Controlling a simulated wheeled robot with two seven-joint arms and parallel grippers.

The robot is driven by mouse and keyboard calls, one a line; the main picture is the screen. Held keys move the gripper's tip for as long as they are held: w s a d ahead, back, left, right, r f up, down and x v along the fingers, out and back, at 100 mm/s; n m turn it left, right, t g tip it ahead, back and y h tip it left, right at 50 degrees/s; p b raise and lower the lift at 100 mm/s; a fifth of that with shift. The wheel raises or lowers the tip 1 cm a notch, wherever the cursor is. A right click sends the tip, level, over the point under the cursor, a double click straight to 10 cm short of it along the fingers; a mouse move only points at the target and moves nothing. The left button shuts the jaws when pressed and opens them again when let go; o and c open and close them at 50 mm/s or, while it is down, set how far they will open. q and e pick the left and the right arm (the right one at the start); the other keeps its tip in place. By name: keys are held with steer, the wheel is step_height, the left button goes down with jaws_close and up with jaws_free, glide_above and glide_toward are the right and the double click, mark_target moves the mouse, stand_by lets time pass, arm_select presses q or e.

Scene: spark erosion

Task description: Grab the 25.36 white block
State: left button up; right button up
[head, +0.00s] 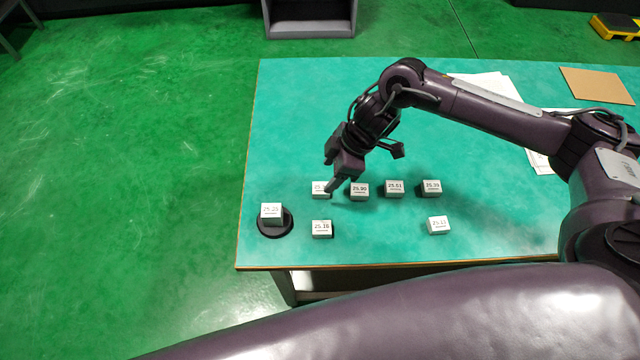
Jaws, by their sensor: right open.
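Several small white blocks with printed numbers stand on the green table (300,110). The front-left block (321,230) has a label that looks like 25.36 or 25.16; the print is too small to be sure. No block is seen held. My left gripper is not in view.
Other blocks in the back row are one near the gripper (359,191), a middle one (394,188) and a right one (431,188). Another block (438,225) stands front right. A block (271,213) sits on a round black base (288,228). Papers and cardboard (597,85) lie behind.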

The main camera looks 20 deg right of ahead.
mark_target(321, 187)
steer(key=x, duration=0.2)
steer(key=p+x, duration=0.1)
steer(key=shift+s+a+f, duration=0.2)
steer(key=shift+s+f, duration=0.15)
steer(key=shift+w+a+f, duration=0.1)
steer(key=shift+a+f, duration=0.1)
steer(key=shift+f, duration=0.5)
steer(key=c, duration=1.1)
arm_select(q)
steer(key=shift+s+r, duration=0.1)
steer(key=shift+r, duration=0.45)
arm_select(e)
steer(key=shift+c, duration=0.5)
steer(key=shift+r, duration=0.15)
